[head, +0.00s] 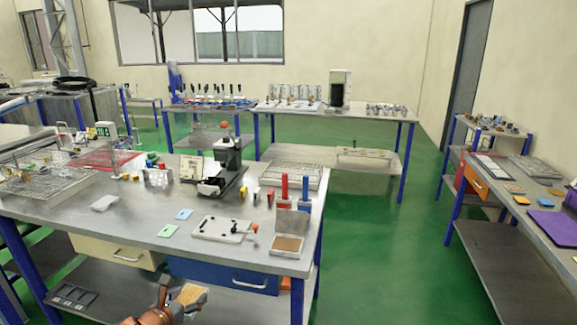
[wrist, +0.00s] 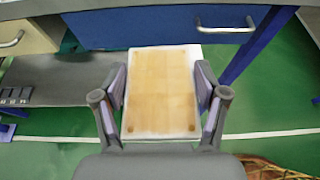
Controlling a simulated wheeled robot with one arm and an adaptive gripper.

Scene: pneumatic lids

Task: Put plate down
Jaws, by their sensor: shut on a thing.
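My gripper (wrist: 160,97) is shut on a rectangular plate with a tan, wood-like face and a pale rim. In the wrist view the plate (wrist: 160,75) lies between the two fingers, its face turned to the camera. In the head view my gripper (head: 182,298) and the plate (head: 190,294) are at the bottom, in front of the near edge of the metal workbench (head: 130,228) and apart from its top. The gripper's far side is partly hidden in the head view.
A blue drawer (head: 222,275) and a cream drawer (head: 115,252) hang under the bench top. On it, a white board (head: 224,229), a brown-faced tray (head: 289,244), green (head: 168,231) and blue (head: 184,214) cards lie near the front. Bare metal lies between them.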

